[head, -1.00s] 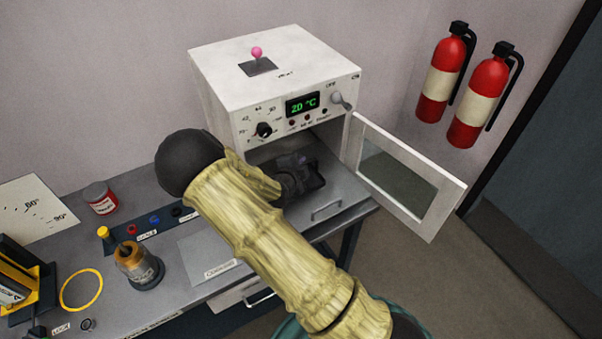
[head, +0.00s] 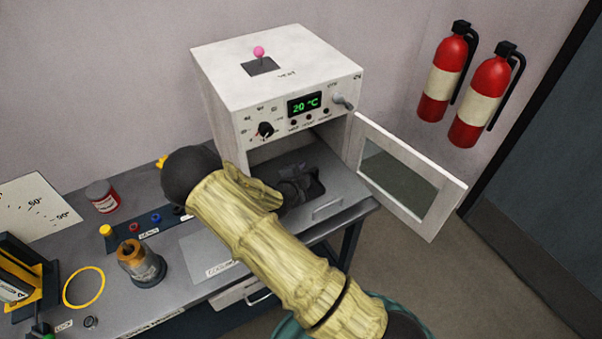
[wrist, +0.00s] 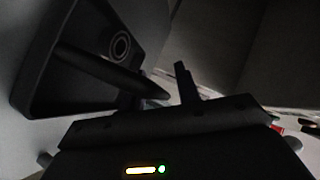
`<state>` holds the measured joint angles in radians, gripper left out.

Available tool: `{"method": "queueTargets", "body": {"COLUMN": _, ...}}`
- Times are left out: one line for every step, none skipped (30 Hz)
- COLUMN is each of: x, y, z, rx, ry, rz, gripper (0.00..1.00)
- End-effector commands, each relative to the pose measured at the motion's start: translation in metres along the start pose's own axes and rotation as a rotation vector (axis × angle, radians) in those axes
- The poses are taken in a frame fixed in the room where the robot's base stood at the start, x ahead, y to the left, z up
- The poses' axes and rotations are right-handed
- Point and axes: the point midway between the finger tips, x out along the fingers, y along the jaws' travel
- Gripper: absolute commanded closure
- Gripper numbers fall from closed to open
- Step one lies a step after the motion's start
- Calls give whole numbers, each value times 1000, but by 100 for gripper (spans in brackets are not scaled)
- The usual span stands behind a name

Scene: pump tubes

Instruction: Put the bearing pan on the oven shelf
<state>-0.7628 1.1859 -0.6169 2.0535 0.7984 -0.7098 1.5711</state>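The dark bearing pan (head: 316,188) is at the oven's open front, at the grey oven shelf (head: 345,199). My gripper (head: 294,183) is beside the pan and hides part of it. In the wrist view, the pan (wrist: 38,92) is tilted at upper left, with a ring-shaped bearing (wrist: 120,46) inside it. A dark bar runs from the pan toward my gripper (wrist: 174,91). The view is too dark to tell whether the fingers grip it. Whether the pan rests fully on the shelf is also unclear.
The white oven (head: 275,65) reads 20 °C. Its door (head: 405,185) stands open to the right. A brass-topped jar (head: 138,262), a red-labelled tin (head: 103,197) and a yellow ring (head: 84,287) are on the bench at left. Two fire extinguishers (head: 483,95) hang on the wall.

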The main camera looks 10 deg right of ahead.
Motion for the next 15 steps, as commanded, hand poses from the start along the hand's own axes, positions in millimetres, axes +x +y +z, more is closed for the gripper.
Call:
{"method": "queueTargets", "body": {"x": 0, "y": 0, "z": 0, "rx": 0, "ry": 0, "rz": 0, "gripper": 68}}
{"method": "queueTargets", "body": {"x": 0, "y": 0, "z": 0, "rx": 0, "ry": 0, "rz": 0, "gripper": 68}}
{"method": "queueTargets", "body": {"x": 0, "y": 0, "z": 1, "rx": -1, "ry": -1, "rz": -1, "gripper": 68}}
{"method": "queueTargets", "body": {"x": -1, "y": 0, "z": 1, "rx": -1, "ry": -2, "rz": -1, "gripper": 68}}
{"method": "queueTargets", "body": {"x": -1, "y": -1, "z": 2, "rx": -1, "ry": -3, "rz": -1, "gripper": 68}}
{"method": "queueTargets", "body": {"x": -2, "y": -1, "z": 2, "rx": -2, "ry": -4, "rz": -2, "gripper": 68}}
{"method": "queueTargets", "body": {"x": -2, "y": -1, "z": 2, "rx": -2, "ry": -4, "rz": -2, "gripper": 68}}
{"method": "queueTargets", "body": {"x": -2, "y": -1, "z": 2, "rx": -2, "ry": -4, "rz": -2, "gripper": 68}}
{"method": "queueTargets", "body": {"x": -2, "y": -2, "z": 2, "rx": -2, "ry": -4, "rz": -2, "gripper": 68}}
{"method": "queueTargets", "body": {"x": -3, "y": -3, "z": 2, "rx": -2, "ry": -4, "rz": -3, "gripper": 68}}
{"method": "queueTargets", "body": {"x": -4, "y": -2, "z": 2, "rx": -2, "ry": -5, "rz": -2, "gripper": 68}}
{"method": "queueTargets", "body": {"x": -8, "y": -2, "z": 3, "rx": -1, "ry": -5, "rz": -2, "gripper": 68}}
{"method": "queueTargets", "body": {"x": -11, "y": -2, "z": 3, "rx": -1, "ry": -5, "rz": -2, "gripper": 68}}
{"method": "queueTargets", "body": {"x": -14, "y": -1, "z": 3, "rx": -1, "ry": -6, "rz": -2, "gripper": 68}}
{"method": "queueTargets", "body": {"x": -20, "y": -1, "z": 4, "rx": -2, "ry": -7, "rz": -3, "gripper": 68}}
